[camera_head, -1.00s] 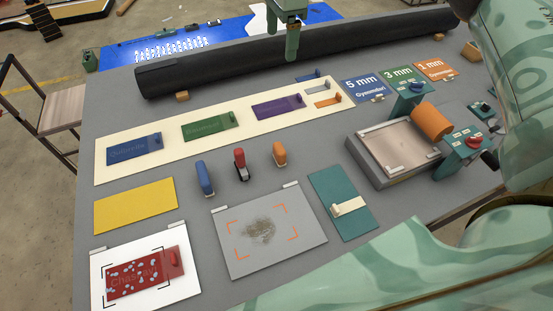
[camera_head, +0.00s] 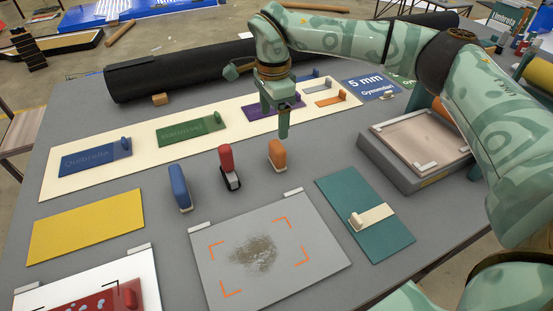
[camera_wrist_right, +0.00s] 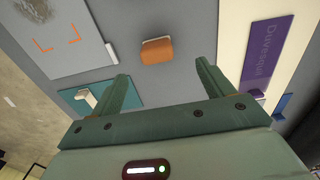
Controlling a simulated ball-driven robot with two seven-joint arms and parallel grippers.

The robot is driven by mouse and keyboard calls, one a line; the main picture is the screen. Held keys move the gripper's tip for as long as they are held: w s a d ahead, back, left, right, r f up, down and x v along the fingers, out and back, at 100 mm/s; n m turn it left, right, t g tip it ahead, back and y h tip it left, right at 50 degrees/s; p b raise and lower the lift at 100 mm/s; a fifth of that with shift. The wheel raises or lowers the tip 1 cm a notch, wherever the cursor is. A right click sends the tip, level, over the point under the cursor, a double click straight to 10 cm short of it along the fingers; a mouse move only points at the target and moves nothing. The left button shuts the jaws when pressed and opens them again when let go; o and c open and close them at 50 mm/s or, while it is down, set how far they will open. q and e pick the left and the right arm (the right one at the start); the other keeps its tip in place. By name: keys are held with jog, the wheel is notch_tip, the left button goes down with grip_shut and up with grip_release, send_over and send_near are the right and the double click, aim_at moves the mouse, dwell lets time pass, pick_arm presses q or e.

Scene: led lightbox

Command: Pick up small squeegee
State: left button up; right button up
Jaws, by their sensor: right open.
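My right gripper (camera_head: 274,118) is open and points down above the table, just behind an upright orange-headed piece (camera_head: 277,155) in the head view. In the right wrist view my open fingers (camera_wrist_right: 163,72) have nothing between them, and the orange piece (camera_wrist_right: 156,50) lies beyond the tips, apart from them. A cream-handled tool (camera_head: 370,217) lies on a teal mat (camera_head: 345,190); the tool also shows in the wrist view (camera_wrist_right: 87,97). I cannot tell for sure which piece is the small squeegee. My left gripper is not in view.
A blue piece (camera_head: 179,188) and a red piece (camera_head: 228,168) stand left of the orange one. A grey stained plate (camera_head: 310,235) lies in front. A cream board (camera_head: 145,160) with coloured plates lies behind. A tray (camera_head: 400,165) stands at right, partly behind my arm.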

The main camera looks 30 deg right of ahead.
aim_at(278, 145)
notch_tip(278, 145, down, 6)
jog(key=shift+r+b, duration=0.15)
jog(key=shift+b, duration=0.3)
jog(key=f, duration=0.1)
jog(key=f+b, duration=0.1)
jog(key=f, duration=0.3)
jog(key=shift+s+d+f, duration=0.2)
jog(key=shift+s+d, duration=0.1)
jog(key=shift+s, duration=0.05)
jog(key=shift+r, duration=0.1)
jog(key=shift+c, duration=0.9)
jog(key=c, duration=0.9)
